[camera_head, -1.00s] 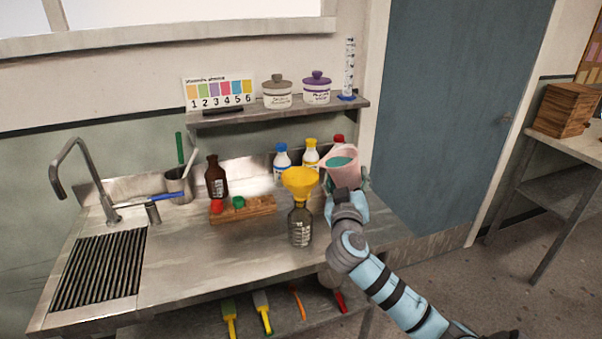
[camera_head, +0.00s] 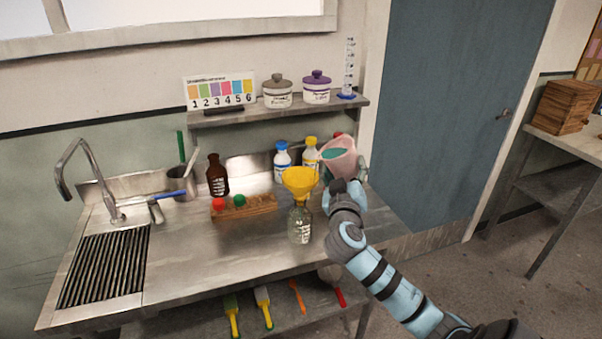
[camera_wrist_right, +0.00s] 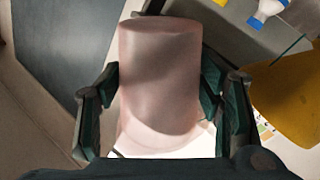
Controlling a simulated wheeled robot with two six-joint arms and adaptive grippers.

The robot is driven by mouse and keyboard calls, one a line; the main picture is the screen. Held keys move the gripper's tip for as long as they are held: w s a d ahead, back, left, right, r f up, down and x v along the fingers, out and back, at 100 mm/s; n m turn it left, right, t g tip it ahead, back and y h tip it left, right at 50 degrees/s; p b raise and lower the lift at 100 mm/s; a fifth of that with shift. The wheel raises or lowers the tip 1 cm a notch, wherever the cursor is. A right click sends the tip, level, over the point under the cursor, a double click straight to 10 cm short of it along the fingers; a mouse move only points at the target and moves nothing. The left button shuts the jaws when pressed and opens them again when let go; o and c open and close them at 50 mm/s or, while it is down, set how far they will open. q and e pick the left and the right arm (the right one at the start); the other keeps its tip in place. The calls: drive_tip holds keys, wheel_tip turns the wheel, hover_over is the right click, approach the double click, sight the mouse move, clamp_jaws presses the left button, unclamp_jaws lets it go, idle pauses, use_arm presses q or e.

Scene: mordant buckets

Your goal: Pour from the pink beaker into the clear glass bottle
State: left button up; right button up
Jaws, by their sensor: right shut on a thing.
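In the right wrist view the beaker (camera_wrist_right: 160,85) sits between the two dark fingers. The clear glass bottle (camera_head: 300,226) stands upright on the counter with a yellow funnel (camera_head: 300,181) in its neck. No stream of liquid shows. My left gripper is not in view.
A wooden rack (camera_head: 244,206) with red and green caps stands left of the bottle. Behind are a brown bottle (camera_head: 217,176), a blue-capped bottle (camera_head: 282,163) and a yellow-capped bottle (camera_head: 311,152). A shelf (camera_head: 280,114) runs above. The front counter is clear.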

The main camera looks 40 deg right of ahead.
sight(339, 165)
drive_tip(key=shift+r+p, duration=0.4)
drive_tip(key=shift+r, duration=0.15)
drive_tip(key=shift+w+a+r+n+p, duration=0.4)
drive_tip(key=shift+a+n+p, duration=0.15)
drive_tip(key=shift+n, duration=0.55)
idle(0.8)
drive_tip(key=shift+r+n+t+p, duration=0.45)
drive_tip(key=shift+n+p, duration=0.25)
drive_tip(key=shift+n, duration=0.2)
idle(1.6)
drive_tip(key=shift+f+n, duration=0.15)
drive_tip(key=shift+n, duration=0.45)
idle(1.1)
